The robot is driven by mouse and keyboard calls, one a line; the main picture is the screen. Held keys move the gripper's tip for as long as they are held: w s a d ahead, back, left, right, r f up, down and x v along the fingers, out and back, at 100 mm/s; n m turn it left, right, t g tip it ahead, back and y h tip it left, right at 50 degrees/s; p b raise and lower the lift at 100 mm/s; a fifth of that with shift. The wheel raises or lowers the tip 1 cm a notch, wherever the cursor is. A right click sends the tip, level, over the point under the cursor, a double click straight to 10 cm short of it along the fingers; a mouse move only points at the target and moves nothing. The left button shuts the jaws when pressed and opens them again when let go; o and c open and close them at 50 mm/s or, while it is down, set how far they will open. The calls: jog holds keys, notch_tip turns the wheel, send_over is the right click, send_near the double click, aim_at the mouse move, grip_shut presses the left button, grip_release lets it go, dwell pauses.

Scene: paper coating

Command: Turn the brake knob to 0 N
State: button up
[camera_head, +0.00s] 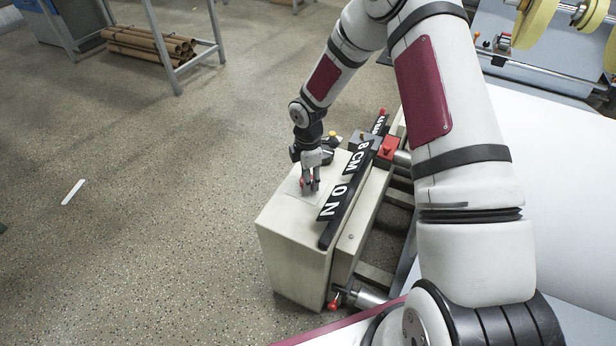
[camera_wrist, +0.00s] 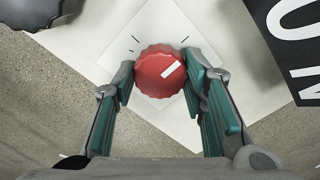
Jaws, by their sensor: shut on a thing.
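The red brake knob (camera_wrist: 152,72) has a scalloped rim and a white pointer mark aimed up and to the right in the wrist view. It sits on a white square plate (camera_wrist: 172,25) with thin black tick marks. My gripper (camera_wrist: 159,78) has its two green-padded fingers closed on opposite sides of the knob. In the head view my gripper (camera_head: 309,184) points down onto the top of a cream machine box and largely hides the knob. A black sign reading "0 N" (camera_head: 335,202) stands beside it.
A dark round knob (camera_wrist: 30,10) is at the wrist view's upper left. A red block (camera_head: 388,148) and white paper web (camera_head: 560,170) lie to the right.

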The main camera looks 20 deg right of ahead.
dwell(0.4)
jog(key=o, duration=1.2)
jog(key=shift+c, duration=0.2)
jog(key=shift+r, duration=0.1)
notch_tip(320, 180, up, 12)
